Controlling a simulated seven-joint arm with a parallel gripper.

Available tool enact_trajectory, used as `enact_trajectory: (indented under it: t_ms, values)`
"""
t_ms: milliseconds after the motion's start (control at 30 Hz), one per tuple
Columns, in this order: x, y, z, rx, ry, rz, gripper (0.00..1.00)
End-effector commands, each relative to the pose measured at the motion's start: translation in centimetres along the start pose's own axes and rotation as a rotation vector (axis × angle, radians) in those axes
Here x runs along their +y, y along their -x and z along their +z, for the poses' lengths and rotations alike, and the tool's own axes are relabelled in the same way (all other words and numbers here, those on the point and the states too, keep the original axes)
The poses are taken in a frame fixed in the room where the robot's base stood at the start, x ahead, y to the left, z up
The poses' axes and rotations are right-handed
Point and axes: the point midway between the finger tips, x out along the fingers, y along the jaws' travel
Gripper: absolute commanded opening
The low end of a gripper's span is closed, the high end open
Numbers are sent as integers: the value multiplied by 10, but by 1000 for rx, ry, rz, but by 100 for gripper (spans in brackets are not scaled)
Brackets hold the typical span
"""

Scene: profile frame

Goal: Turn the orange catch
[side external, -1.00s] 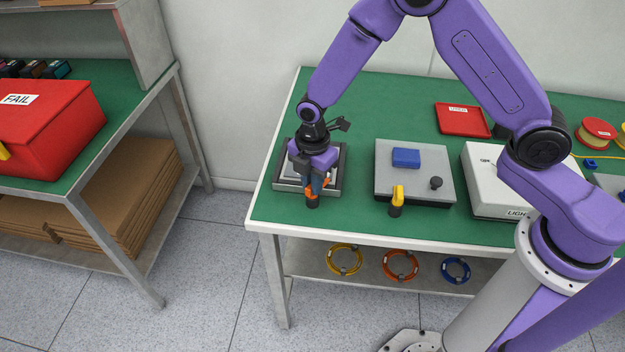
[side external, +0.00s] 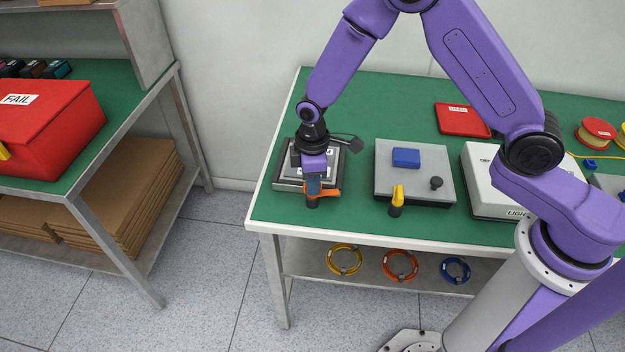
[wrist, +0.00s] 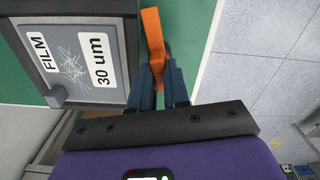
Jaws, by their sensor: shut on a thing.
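The orange catch (side external: 325,191) sits on a dark post at the front edge of a grey profile frame (side external: 281,184), on the left end of the green bench. The catch now lies sideways, its long arm pointing right in the side view. My gripper (side external: 313,196) comes down over it from above and is shut on it. In the wrist view the catch (wrist: 156,50) stands out beyond the two dark fingers (wrist: 160,88), which hold its near part. The frame (wrist: 70,103) carries a plate labelled "FILM 30 um" (wrist: 85,55). The fingers hide part of the catch and post.
A white box (side external: 483,205) and a red tray (side external: 461,120) lie further right. The bench's front edge is close to the catch.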

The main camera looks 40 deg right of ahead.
Motion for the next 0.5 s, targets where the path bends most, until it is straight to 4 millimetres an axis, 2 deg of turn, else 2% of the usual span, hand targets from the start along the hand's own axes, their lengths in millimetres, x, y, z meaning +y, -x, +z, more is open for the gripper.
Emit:
enact_trajectory:
  t_ms: [500]
  values:
    - [0, 1, -1, 1, -86, 0, 0]
